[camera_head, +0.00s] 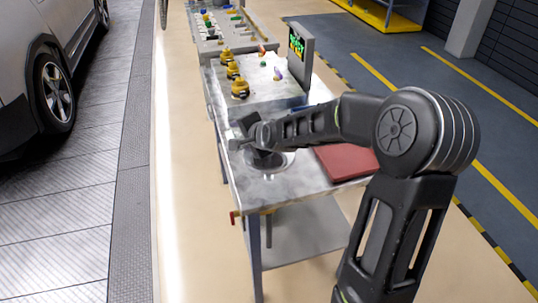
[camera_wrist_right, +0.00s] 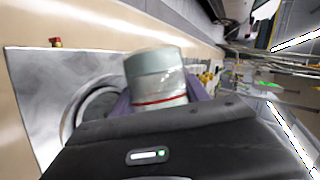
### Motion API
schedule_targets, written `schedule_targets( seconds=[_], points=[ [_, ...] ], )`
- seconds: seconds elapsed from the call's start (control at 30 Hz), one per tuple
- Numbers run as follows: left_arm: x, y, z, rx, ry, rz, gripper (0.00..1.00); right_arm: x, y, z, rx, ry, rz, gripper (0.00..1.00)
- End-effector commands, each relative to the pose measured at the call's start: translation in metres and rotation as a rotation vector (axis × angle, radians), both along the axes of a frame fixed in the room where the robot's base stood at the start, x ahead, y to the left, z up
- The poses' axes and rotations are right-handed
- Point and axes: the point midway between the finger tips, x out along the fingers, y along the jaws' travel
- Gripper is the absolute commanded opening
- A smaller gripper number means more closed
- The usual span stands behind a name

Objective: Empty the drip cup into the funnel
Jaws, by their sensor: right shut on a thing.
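My right gripper (camera_head: 258,150) reaches in from the right over the near part of the metal bench, above a round recessed opening with a pale rim (camera_head: 287,164). I take that opening to be the funnel. In the right wrist view my fingers are shut around the drip cup (camera_wrist_right: 154,72), a grey, partly clear cylinder with a thin red line. The cup looks tilted in that view, and its contents cannot be made out. The round rim (camera_wrist_right: 72,112) shows to the left of the cup, partly hidden by my gripper. In the head view the gripper hides the cup.
A dark red mat (camera_head: 345,162) lies on the bench to the right. A car (camera_head: 45,60) is at the far left. The floor beside the bench is clear.

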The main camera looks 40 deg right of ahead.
Motion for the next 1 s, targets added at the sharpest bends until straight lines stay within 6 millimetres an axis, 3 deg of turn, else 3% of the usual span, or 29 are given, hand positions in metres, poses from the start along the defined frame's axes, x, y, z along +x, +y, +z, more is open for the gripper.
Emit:
schedule_targets(
  seconds=[0.23,0.37,1.0],
  points=[
    [0.002,-0.001,-0.013,-0.003,-0.004,-0.002,0.45,-0.001,-0.002,-0.004,0.025,-0.010,-0.004,0.07],
    [0.000,0.000,0.005,-0.001,-0.001,-0.001,0.45,-0.002,-0.005,0.002,0.042,-0.006,-0.005,0.07],
    [-0.003,0.002,0.028,0.007,0.012,0.002,0.45,-0.003,-0.008,0.004,0.106,-0.036,-0.002,0.07]
  ],
)
